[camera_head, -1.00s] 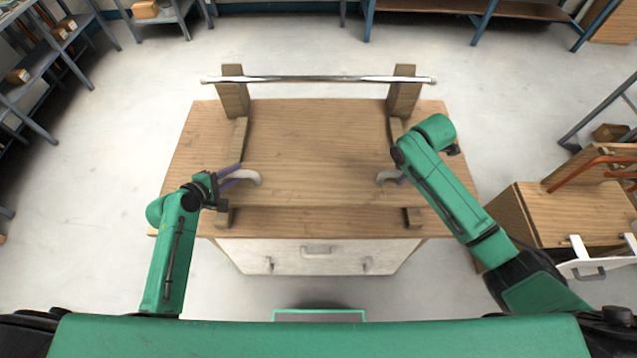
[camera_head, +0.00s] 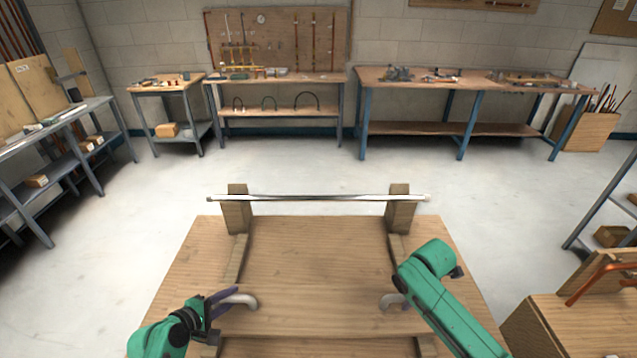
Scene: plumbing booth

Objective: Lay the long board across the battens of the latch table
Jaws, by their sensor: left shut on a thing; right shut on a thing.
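The long board (camera_head: 320,312) is pale wood and lies crosswise over the two battens (camera_head: 236,258) of the latch table (camera_head: 195,262). It hides the middle of the battens; I cannot tell whether it rests on them or hovers just above. Two grey curved handles stand on the board, a left handle (camera_head: 244,299) and a right handle (camera_head: 388,300). My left gripper (camera_head: 228,302) is shut on the left handle. My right gripper (camera_head: 402,299) is shut on the right handle, mostly hidden behind my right forearm.
A metal bar (camera_head: 318,198) spans two wooden posts (camera_head: 237,214) at the table's far edge. A smaller wooden bench with an orange clamp-like tool (camera_head: 597,278) stands at the right. Shelves and workbenches (camera_head: 430,84) line the walls. The floor beyond the table is clear.

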